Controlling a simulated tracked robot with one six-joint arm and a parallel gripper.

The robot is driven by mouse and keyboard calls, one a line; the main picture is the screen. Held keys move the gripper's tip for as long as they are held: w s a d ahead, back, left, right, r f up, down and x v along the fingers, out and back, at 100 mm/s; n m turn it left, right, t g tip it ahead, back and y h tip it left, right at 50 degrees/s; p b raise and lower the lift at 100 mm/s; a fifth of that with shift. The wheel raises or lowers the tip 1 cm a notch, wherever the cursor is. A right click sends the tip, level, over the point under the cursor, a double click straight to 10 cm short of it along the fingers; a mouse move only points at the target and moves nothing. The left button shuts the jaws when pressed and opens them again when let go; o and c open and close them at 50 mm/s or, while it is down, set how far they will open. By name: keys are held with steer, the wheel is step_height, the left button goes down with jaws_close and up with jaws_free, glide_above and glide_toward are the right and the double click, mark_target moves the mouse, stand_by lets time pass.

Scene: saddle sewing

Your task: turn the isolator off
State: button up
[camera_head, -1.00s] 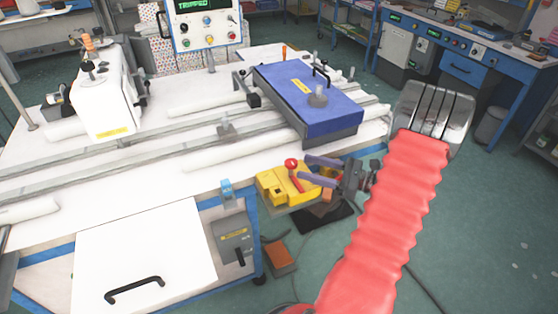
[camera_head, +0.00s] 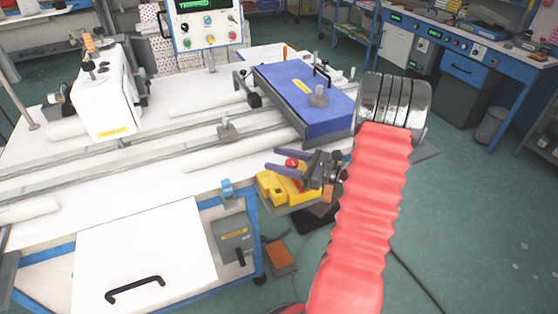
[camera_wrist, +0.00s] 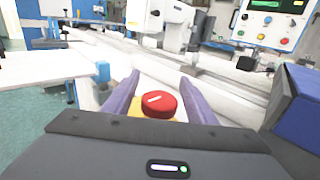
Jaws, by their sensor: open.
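A yellow box (camera_head: 274,187) with a round red knob (camera_head: 291,162) sits on a low shelf at the table's front right corner. In the wrist view the red knob (camera_wrist: 159,104) has a white bar on its top and a little yellow shows beneath it. My gripper (camera_head: 272,159) is open, its purple fingers level with the knob and pointing left. In the wrist view the fingers (camera_wrist: 159,78) stand on either side of the knob, with a visible gap at each side. Contact cannot be told. The gripper's body hides part of the yellow box.
A blue clamp block (camera_head: 305,95) stands on the white table close behind my gripper. A grey box with a black lever (camera_head: 239,258) is on the table's front. A lit control panel (camera_head: 207,25) stands at the back.

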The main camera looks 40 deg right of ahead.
jaws_close()
stand_by(0.5)
